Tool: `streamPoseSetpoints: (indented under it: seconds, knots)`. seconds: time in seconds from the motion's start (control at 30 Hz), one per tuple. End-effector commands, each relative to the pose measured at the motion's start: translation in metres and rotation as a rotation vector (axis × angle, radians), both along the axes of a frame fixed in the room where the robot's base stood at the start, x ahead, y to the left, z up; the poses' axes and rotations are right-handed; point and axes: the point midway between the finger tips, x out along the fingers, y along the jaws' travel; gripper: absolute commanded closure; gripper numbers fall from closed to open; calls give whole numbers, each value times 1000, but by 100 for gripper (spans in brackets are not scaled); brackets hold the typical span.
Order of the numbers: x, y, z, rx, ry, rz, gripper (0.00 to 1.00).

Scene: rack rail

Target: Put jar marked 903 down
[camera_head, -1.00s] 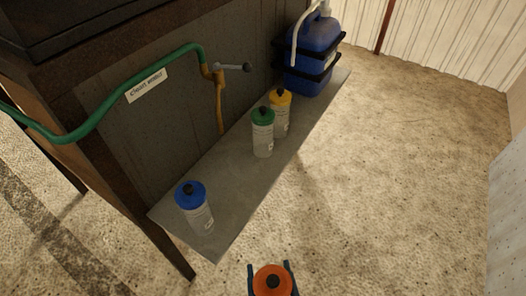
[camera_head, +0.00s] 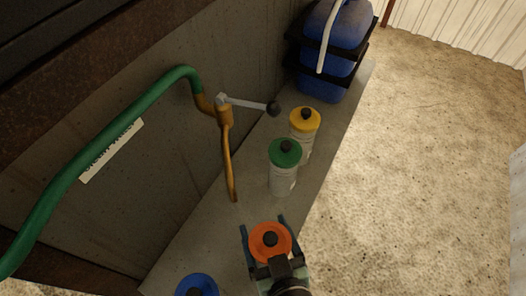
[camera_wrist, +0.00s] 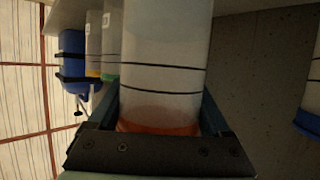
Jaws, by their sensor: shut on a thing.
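The held jar has an orange lid (camera_head: 270,241) with a dark knob. My gripper (camera_head: 264,232) is shut around it, one finger on each side. In the wrist view the pale, cloudy jar body (camera_wrist: 165,65) with dark bands stands between the fingers, and the picture looks upside down. No 903 mark is readable. In the head view the jar is over the near part of the grey shelf (camera_head: 205,232), between the green-lidded and blue-lidded jars. Whether its base touches the shelf is hidden.
A green-lidded jar (camera_head: 284,168) and a yellow-lidded jar (camera_head: 304,133) stand farther along the shelf. A blue-lidded jar (camera_head: 197,287) is at the bottom edge. A blue container (camera_head: 325,65) stands at the far end. A green pipe (camera_head: 95,150) and lever tap (camera_head: 247,104) are at left.

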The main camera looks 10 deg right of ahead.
Motion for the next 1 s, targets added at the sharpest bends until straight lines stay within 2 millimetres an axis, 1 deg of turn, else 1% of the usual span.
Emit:
streamPoseSetpoints:
  seconds: [0.17,0.6,0.7,0.93,1.0]
  knots:
    - [25,3,5,1,-9,-2,100]
    - [119,18,5,1,-8,-1,100]
    - [133,20,4,0,-6,-1,100]
    - [149,23,2,-1,-5,-1,100]
    - [159,24,4,0,-7,-1,100]
